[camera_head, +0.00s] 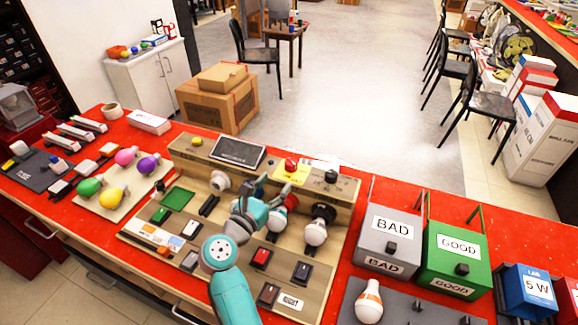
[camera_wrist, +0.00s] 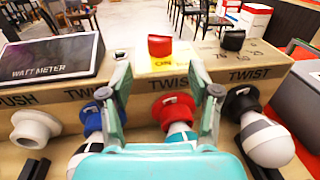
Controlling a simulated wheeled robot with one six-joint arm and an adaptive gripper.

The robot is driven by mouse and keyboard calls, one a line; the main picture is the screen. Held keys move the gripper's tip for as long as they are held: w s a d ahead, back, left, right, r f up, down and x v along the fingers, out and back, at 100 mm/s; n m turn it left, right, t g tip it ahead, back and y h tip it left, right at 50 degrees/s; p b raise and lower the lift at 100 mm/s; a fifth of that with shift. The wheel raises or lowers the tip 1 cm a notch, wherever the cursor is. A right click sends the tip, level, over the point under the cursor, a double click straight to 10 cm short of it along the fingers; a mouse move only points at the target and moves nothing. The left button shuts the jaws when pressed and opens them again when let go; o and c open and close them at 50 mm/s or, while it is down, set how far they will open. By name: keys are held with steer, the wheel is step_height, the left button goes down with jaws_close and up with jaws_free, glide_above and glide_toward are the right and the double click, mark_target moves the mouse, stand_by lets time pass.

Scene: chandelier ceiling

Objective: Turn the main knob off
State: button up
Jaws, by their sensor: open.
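A red knob (camera_head: 291,165) sits on a yellow plate on top of the wooden test panel (camera_head: 340,190). In the wrist view the red knob (camera_wrist: 160,46) stands beyond my fingertips, roughly centred between them, with its wide face towards me. My gripper (camera_head: 262,204) is open and empty, in front of the panel; its two fingers spread apart in the wrist view (camera_wrist: 168,90). A red socket ring (camera_wrist: 173,110) shows between the fingers. A black knob (camera_wrist: 233,40) is to the right of the red one, beside a numbered scale. The lettering on the yellow plate is partly unreadable.
The wattmeter (camera_head: 237,152) is left of the red knob. Bulbs (camera_head: 316,233) sit in sockets along the panel front. A grey BAD bin (camera_head: 393,245) and green GOOD bin (camera_head: 457,262) stand to the right. Space above the panel top is clear.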

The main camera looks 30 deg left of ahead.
mark_target(288, 168)
steer(key=w, duration=0.8)
steer(key=shift+w+a, duration=0.1)
steer(key=shift+w, duration=0.1)
steer(key=shift+c, duration=0.3)
steer(key=c, duration=1.1)
